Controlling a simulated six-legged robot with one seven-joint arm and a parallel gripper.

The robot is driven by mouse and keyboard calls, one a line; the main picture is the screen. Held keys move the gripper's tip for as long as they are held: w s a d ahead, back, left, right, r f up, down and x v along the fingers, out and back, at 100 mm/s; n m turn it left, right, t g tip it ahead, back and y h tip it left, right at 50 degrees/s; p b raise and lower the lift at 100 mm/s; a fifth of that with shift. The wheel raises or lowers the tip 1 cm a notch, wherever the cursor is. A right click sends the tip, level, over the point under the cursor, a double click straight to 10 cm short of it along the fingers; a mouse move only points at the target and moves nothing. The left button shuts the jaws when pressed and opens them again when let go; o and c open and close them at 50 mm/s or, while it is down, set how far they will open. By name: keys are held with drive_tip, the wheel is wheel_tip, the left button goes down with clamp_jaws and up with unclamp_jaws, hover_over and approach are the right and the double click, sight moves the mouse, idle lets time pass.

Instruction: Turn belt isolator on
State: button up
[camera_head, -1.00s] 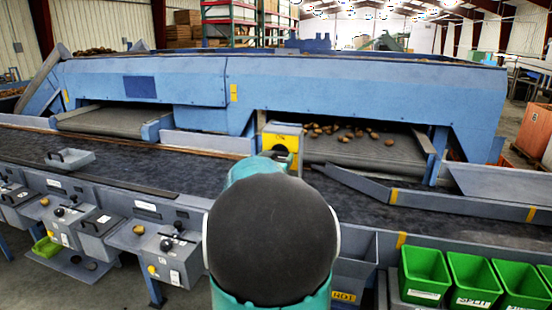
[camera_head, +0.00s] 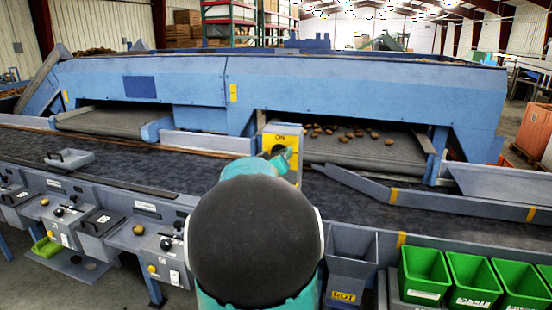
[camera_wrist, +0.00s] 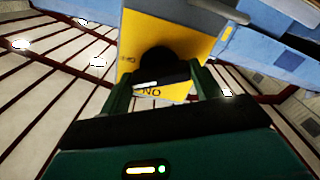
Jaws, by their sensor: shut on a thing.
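The belt isolator is a yellow-faced box (camera_head: 288,133) standing at the belt's far side, with "ON" at the top of its face. In the wrist view its yellow plate (camera_wrist: 190,32) fills the upper middle, with "ON" upside down at its lower edge and a smaller label at the left. A black knob (camera_wrist: 165,60) with a white mark sits on the plate. My gripper (camera_wrist: 163,84) is shut on the knob's bar, one dark green finger on each side. In the head view my arm hides most of the gripper and the knob.
The dark belt (camera_head: 130,165) runs across in front of the blue grader (camera_head: 360,90). Potatoes (camera_head: 345,132) lie on a feed belt right of the isolator. Green bins (camera_head: 425,272) stand at the lower right, and control boxes (camera_head: 165,250) line the near left edge.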

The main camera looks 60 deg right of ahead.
drive_tip(key=n, duration=1.2)
idle(0.6)
drive_tip(key=o, duration=1)
drive_tip(key=shift+a, duration=0.15)
drive_tip(key=a, duration=0.4)
drive_tip(key=s+a, duration=0.1)
drive_tip(key=a, duration=0.4)
drive_tip(key=s+a, duration=0.1)
drive_tip(key=a, duration=0.3)
drive_tip(key=shift+a, duration=0.2)
